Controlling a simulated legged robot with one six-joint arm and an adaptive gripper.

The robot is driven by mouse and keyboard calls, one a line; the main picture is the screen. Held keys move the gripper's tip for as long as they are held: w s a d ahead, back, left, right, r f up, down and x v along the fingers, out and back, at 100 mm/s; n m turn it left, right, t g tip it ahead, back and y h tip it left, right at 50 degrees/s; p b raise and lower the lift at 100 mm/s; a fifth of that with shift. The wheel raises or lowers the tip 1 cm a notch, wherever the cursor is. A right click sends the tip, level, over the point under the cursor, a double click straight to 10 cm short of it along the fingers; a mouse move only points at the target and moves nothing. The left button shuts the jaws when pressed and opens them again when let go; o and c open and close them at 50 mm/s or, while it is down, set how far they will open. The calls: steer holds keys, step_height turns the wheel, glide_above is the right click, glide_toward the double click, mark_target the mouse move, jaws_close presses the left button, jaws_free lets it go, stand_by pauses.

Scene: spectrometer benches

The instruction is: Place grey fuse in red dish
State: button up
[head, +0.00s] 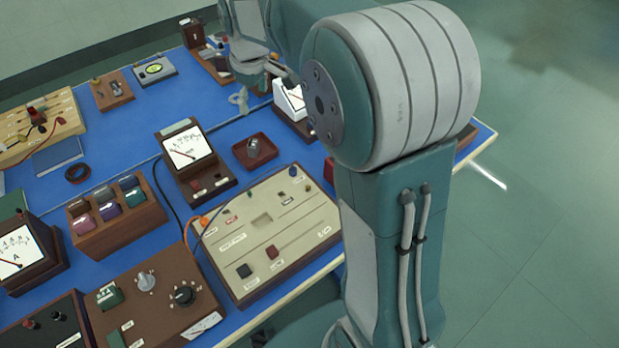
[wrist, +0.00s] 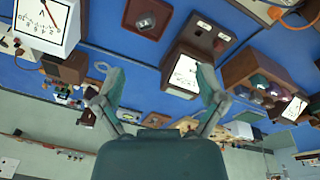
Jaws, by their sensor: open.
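A small square dark-red dish (head: 241,158) sits on the blue bench top, right of a meter. A small grey piece (head: 253,147), which looks like the grey fuse, rests inside it. In the wrist view the dish (wrist: 128,15) is near the top edge, with the grey piece (wrist: 147,19) inside. My gripper (wrist: 161,92) is open, its two fingers wide apart with nothing between them. In the head view it is partly hidden behind my arm, beyond the dish and apart from it.
A meter (head: 187,146) on a brown stand is left of the dish. A beige panel (head: 265,235) with an orange-ended cable lies in front. A white meter (head: 291,101) stands behind, partly hidden by my arm.

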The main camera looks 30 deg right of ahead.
steer(key=s+r+m+t, duration=0.2)
steer(key=s+r+m, duration=0.25)
steer(key=s, duration=0.95)
steer(key=s+f+m+t, duration=0.1)
steer(key=s+f+m, duration=0.1)
steer(key=s, duration=1.1)
steer(key=shift+s+m+t, duration=0.15)
steer(key=shift+m+t, duration=0.25)
steer(key=shift+m, duration=0.25)
steer(key=c, duration=0.5)
steer(key=shift+o, duration=0.2)
